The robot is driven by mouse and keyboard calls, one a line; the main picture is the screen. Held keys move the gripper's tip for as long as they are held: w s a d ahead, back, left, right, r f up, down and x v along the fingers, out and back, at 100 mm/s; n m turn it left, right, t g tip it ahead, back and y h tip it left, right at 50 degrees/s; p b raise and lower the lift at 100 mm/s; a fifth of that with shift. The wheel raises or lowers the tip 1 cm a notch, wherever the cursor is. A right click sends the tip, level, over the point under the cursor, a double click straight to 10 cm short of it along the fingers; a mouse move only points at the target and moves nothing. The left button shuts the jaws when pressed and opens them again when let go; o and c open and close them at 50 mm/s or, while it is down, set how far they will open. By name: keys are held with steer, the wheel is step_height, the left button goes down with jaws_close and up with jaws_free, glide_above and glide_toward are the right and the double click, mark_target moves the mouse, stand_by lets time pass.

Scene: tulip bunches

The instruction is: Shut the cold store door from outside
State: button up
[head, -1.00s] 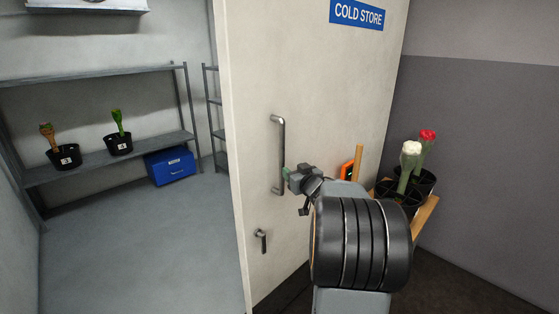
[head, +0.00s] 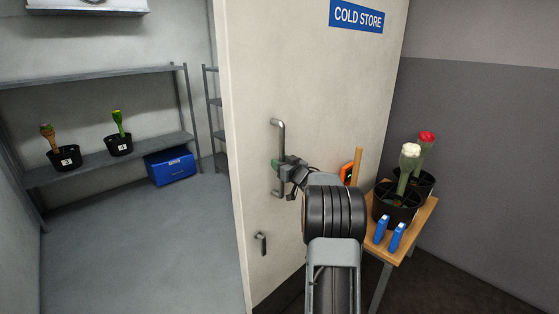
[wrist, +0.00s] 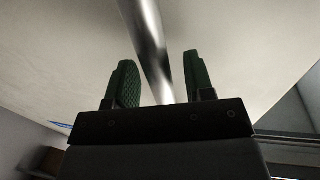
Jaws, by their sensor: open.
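The cold store door (head: 330,110) is a cream panel with a blue "COLD STORE" sign (head: 357,15). It stands open, with the room's inside showing to its left. A long metal bar handle (head: 278,135) is fixed upright on it, and it also shows in the wrist view (wrist: 150,45). My gripper (head: 278,165) is at the lower half of this handle. In the wrist view its two green fingers (wrist: 159,80) are apart, with the bar passing between or just beyond them. I cannot tell whether they touch it. A small lever (head: 262,243) sits lower on the door.
Inside are a grey shelf (head: 100,160) with two potted tulip bunches and a blue box (head: 170,166) on the floor. Right of the door, a wooden table (head: 412,234) holds black pots (head: 397,208) of tulips and two blue items (head: 388,232), close to my arm.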

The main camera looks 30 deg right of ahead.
steer(key=shift+w, duration=1)
jaws_close()
